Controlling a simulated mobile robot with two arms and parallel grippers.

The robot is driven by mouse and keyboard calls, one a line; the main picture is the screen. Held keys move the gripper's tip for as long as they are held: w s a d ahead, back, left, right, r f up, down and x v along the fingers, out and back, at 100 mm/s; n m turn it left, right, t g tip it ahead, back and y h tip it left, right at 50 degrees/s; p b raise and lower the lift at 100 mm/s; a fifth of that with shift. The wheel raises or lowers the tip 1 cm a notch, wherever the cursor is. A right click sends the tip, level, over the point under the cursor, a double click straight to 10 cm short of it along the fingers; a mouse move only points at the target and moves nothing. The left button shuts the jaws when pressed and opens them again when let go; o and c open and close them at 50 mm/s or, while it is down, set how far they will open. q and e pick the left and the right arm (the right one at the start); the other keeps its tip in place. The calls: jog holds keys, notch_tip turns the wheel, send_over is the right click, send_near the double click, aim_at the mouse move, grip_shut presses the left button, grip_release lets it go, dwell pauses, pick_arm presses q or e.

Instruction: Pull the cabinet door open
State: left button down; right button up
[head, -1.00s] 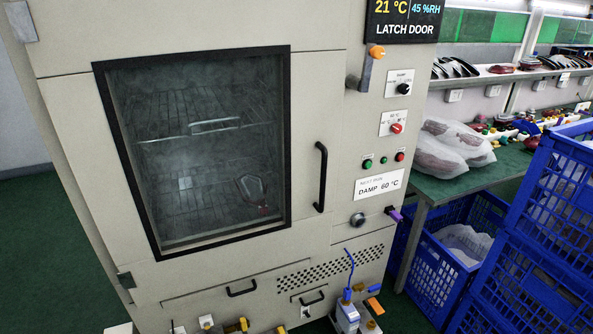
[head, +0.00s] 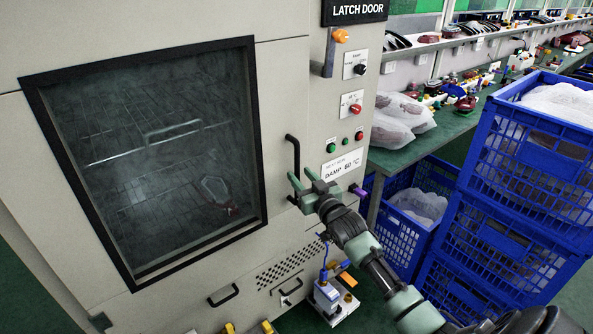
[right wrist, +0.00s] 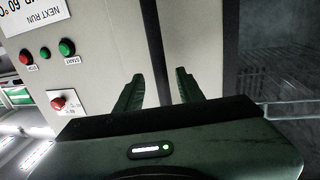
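The cabinet door (head: 250,130) is pale beige with a large dark-framed window and looks shut against the cabinet. Its black upright handle (head: 293,150) is on the door's right side, its lower part partly covered by my right gripper (head: 301,178). The right gripper is open at the handle. In the right wrist view the two fingers (right wrist: 158,80) stand apart, with the dark handle bar (right wrist: 154,40) showing between them. I cannot tell whether they touch it. My left gripper is not in view.
The control panel (head: 352,100) with knobs and buttons is right of the handle. An orange-tipped latch lever (head: 331,52) sits above. Stacked blue crates (head: 535,150) and a green workbench (head: 440,125) are to the right. A small device (head: 330,300) stands low in front.

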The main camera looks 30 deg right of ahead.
jog(key=shift+w, duration=1.3)
jog(key=shift+d, duration=0.1)
grip_shut()
dwell(0.4)
